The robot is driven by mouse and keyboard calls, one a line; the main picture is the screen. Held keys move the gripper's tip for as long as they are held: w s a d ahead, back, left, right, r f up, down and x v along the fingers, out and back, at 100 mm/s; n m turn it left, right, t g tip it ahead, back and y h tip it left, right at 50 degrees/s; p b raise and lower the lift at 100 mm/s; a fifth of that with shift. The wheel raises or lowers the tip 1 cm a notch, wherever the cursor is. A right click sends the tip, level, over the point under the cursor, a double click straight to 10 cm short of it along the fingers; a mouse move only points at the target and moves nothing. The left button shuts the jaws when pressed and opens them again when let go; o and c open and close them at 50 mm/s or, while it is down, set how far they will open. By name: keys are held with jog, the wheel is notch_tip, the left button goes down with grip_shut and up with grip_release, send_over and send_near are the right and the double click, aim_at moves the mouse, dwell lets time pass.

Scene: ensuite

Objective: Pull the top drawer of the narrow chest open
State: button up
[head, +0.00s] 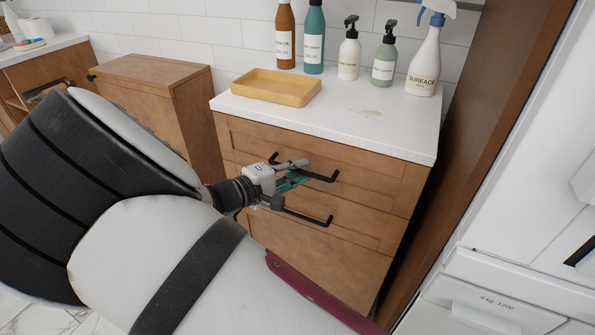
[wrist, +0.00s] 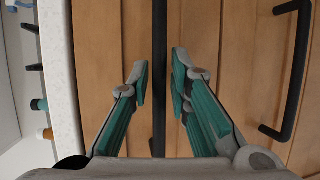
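The narrow chest (head: 345,262) is wooden with a white top and stands right of centre in the head view. Its top drawer (head: 375,180) looks shut, with a black bar handle (head: 322,177). In the wrist view this handle (wrist: 159,35) runs upright between the two fingers. My gripper (head: 295,173) is at the handle, partly hiding its middle in the head view. In the wrist view my gripper (wrist: 161,75) is open, one finger on each side of the bar with gaps visible. Whether the tips reach past the bar is unclear.
A lower handle (head: 310,218) sits just below; it also shows in the wrist view (wrist: 300,70). A yellow tray (head: 276,88) and several bottles stand on the chest top. A brown cabinet (head: 165,100) is left, a wood panel (head: 500,100) and white appliance (head: 520,240) right.

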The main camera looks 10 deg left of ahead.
jog(key=shift+c, duration=0.5)
grip_shut()
jog(key=shift+s, duration=0.15)
jog(key=s+a+p, duration=0.3)
jog(key=s+a, duration=0.1)
jog(key=s, duration=0.7)
jog(key=s+a+p, duration=0.3)
jog(key=s+a, duration=0.1)
jog(key=s, duration=0.6)
jog(key=shift+s, duration=0.35)
jog(key=shift+o, duration=0.5)
grip_release()
